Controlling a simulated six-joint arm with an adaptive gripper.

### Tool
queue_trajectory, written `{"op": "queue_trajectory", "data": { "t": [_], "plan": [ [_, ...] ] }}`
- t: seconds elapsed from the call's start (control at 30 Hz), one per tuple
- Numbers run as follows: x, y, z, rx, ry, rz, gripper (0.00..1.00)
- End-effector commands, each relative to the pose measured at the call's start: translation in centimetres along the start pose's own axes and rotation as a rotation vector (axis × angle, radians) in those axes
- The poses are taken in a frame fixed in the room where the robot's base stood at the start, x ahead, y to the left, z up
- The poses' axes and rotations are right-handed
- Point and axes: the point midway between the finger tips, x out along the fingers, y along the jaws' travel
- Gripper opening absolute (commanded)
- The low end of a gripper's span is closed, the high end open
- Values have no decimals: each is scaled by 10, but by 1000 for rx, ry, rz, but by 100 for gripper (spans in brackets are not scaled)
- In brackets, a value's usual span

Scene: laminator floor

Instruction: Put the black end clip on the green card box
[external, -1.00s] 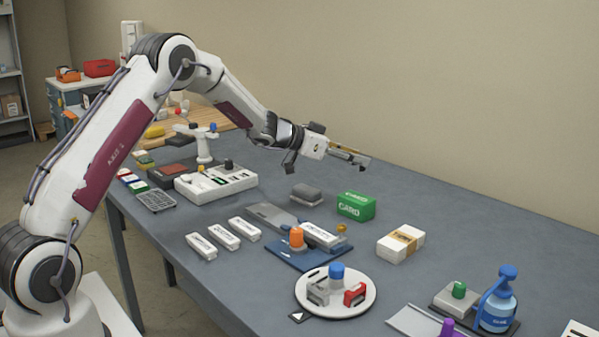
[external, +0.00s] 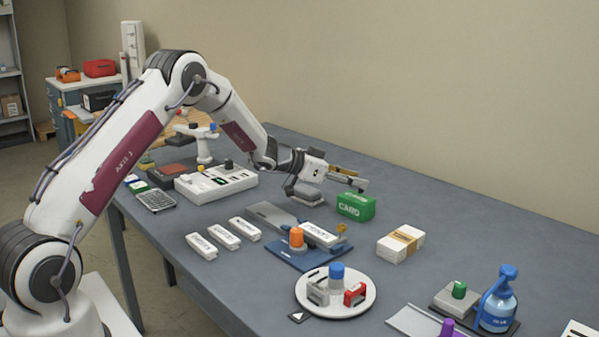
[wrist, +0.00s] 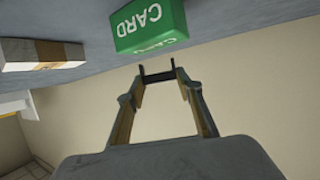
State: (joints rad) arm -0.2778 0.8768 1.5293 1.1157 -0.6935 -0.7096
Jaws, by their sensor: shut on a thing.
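The green card box (external: 355,207) stands on the grey table, and it also shows at the top of the wrist view (wrist: 150,28), with white CARD lettering. My gripper (external: 358,182) is just above the box, with its fingers pointing right. In the wrist view, my gripper (wrist: 158,76) is shut on the small black end clip (wrist: 158,77), a dark bar between the fingertips. There the clip is just short of the box, with a gap showing between them. The clip is too small to make out clearly in the external view.
A banded white card stack (external: 400,244) stands right of the box. A blue jig (external: 308,252) with an orange knob and a round white plate (external: 336,292) are nearer the front.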

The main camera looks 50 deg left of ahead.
Motion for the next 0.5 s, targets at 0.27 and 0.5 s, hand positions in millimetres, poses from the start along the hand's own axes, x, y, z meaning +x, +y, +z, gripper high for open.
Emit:
{"op": "queue_trajectory", "data": {
  "t": [0.27,0.5],
  "plan": [
    [7,0,18,-1,-1,0,24],
    [7,0,18,0,0,-1,24]
  ]
}}
